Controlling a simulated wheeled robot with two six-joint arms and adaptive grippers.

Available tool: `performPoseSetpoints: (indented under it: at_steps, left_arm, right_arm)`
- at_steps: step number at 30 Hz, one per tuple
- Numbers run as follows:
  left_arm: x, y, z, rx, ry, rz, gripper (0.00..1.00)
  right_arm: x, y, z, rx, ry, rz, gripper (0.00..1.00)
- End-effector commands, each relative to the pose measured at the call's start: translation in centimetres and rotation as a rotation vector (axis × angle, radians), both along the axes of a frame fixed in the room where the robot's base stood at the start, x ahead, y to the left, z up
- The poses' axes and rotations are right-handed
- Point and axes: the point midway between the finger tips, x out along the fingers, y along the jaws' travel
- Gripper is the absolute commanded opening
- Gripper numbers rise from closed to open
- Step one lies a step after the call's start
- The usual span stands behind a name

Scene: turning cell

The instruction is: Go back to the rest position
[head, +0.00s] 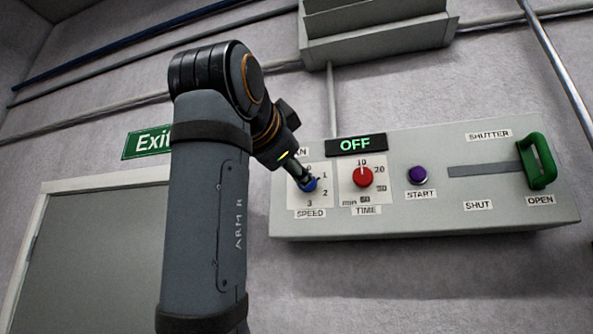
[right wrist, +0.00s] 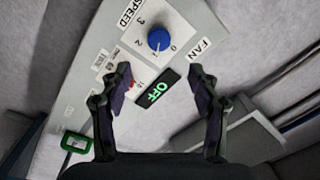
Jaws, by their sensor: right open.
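My right arm rises in front of the panel in the head view. Its gripper (head: 303,178) is at the blue fan speed knob (head: 309,185), partly covering it. In the right wrist view the right gripper (right wrist: 160,78) is open, with its two fingers spread and nothing between them. The blue knob (right wrist: 158,38) shows beyond the fingertips; I cannot tell whether they touch it. The display (head: 355,144) above reads OFF. My left gripper is not in view.
The grey control panel (head: 420,222) sticks out from the wall. It carries a red time knob (head: 362,177), a purple start button (head: 418,175) and a green shutter handle (head: 537,162) at the OPEN end. A grey box (head: 378,28) hangs above. A door (head: 95,255) is at left.

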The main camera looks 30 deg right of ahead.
Motion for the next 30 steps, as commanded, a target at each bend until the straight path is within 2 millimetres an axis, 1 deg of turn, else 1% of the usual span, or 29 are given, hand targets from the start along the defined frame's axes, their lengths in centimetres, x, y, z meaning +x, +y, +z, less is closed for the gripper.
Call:
performPoseSetpoints:
  at_steps: [3, 18, 20, 21, 23, 26, 27, 29, 30]
  left_arm:
    - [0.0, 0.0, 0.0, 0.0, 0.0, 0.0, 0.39]
    - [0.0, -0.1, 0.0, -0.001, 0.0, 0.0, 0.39]
    - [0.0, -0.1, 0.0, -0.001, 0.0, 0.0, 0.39]
    - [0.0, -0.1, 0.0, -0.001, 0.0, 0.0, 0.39]
    - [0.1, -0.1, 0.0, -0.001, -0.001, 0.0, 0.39]
    - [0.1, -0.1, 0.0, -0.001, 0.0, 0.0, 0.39]
    - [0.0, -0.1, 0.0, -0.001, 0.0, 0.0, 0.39]
    - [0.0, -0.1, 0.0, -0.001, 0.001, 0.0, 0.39]
    - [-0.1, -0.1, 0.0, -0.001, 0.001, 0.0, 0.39]
  right_arm:
    - [-0.4, 0.5, 0.0, 0.0, 0.0, 0.001, 0.61]
    - [-0.4, 0.5, -0.1, 0.0, 0.0, 0.001, 0.61]
    - [-0.1, 0.4, -0.4, 0.0, 0.007, 0.002, 0.61]
    - [0.6, 0.2, -1.0, -0.001, 0.022, 0.007, 0.61]
    - [2.6, -0.2, -2.6, -0.004, 0.062, 0.02, 0.61]
    - [7.6, -1.2, -7.9, -0.016, 0.176, 0.061, 0.61]
    - [9.8, -1.7, -10.6, -0.022, 0.232, 0.083, 0.61]
    - [12.8, -2.3, -15.1, -0.034, 0.315, 0.119, 0.61]
    - [14.6, -2.8, -18.2, -0.043, 0.369, 0.142, 0.61]
